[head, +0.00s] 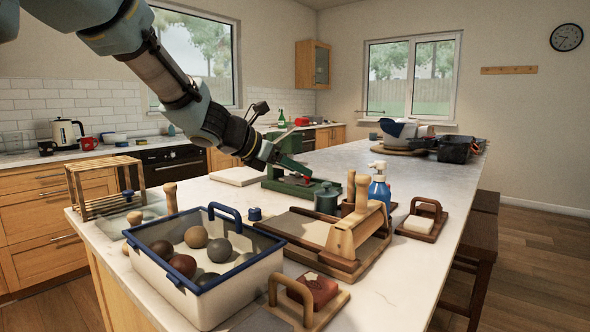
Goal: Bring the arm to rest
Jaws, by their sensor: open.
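My arm (165,75) reaches in from the top left and slants down to the right over the worktop. My gripper (284,164) is at its end, above and close to a green metal tool (276,185) near the middle of the counter. The jaws are small and partly blend with the green tool, and I see nothing held in them. I cannot tell whether the gripper touches the tool.
A blue-rimmed bin (204,303) holds several clay balls. A wooden rack (104,205), a board with a wooden tool (345,240), a blue spray bottle (379,190) and a soap-like block (418,224) stand around. The far counter (350,155) has free room.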

